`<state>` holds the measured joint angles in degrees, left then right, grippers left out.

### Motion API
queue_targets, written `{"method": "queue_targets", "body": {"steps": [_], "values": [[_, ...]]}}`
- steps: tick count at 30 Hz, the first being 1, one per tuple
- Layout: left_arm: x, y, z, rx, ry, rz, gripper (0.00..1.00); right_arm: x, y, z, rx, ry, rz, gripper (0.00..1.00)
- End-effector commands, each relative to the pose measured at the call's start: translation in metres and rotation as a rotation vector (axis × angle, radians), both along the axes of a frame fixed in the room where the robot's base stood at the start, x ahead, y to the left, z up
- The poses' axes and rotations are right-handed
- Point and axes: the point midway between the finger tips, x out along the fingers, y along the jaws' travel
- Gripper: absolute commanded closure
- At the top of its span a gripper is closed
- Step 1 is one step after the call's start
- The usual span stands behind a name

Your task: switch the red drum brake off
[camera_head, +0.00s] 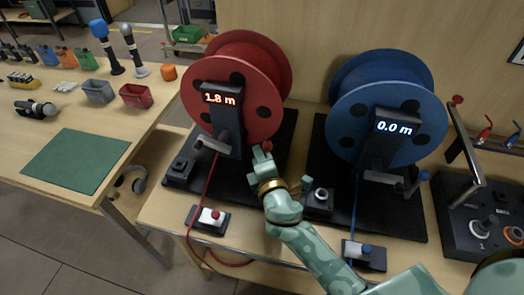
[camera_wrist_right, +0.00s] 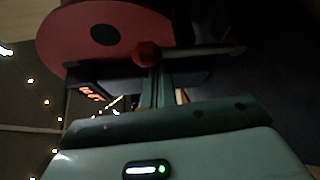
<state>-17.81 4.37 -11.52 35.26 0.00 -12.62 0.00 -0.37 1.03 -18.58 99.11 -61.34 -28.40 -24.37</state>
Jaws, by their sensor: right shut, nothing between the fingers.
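The red drum (camera_head: 235,85) stands on a dark mat, its display reading 1.8 m. A red ball knob (camera_head: 267,146) shows at its lower right; the knob also shows on a lever in the right wrist view (camera_wrist_right: 146,53). My right gripper (camera_head: 262,157) is shut and empty, its fingertips right by this knob; I cannot tell whether they touch. A small black box (camera_head: 179,171) sits on the mat left of the drum's front. A similar box with a pale round top (camera_head: 318,197) sits left of the blue drum's front. No marking shows which part is the brake. My left gripper is out of view.
The blue drum (camera_head: 385,110), reading 0.0 m, stands to the right with a blue ball knob (camera_head: 424,175). A red cable runs down to a small connector block (camera_head: 209,217) at the bench front. A black control panel (camera_head: 485,220) is far right. A table with microphones stands left.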

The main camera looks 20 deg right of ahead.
Motion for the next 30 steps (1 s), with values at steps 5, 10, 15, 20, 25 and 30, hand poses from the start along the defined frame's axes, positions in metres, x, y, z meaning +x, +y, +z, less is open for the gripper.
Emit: {"method": "queue_targets", "body": {"steps": [5, 10, 15, 20, 25, 30], "values": [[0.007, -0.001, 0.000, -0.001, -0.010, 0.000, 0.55, -0.002, 0.003, 0.001, 0.001, 0.000, 0.000, 1.00], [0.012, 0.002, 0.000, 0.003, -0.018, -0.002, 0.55, -0.002, 0.003, 0.001, 0.001, 0.000, 0.000, 1.00], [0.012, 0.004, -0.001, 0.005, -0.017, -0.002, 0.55, -0.002, 0.002, 0.000, 0.003, -0.001, 0.000, 1.00], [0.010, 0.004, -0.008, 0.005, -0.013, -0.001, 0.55, -0.003, 0.002, -0.001, 0.028, -0.017, -0.001, 1.00], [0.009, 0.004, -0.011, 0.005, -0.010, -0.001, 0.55, -0.003, 0.001, 0.000, 0.051, -0.033, 0.000, 1.00], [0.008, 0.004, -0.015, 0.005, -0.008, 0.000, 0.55, -0.003, 0.000, 0.000, 0.072, -0.048, -0.001, 1.00]]}}
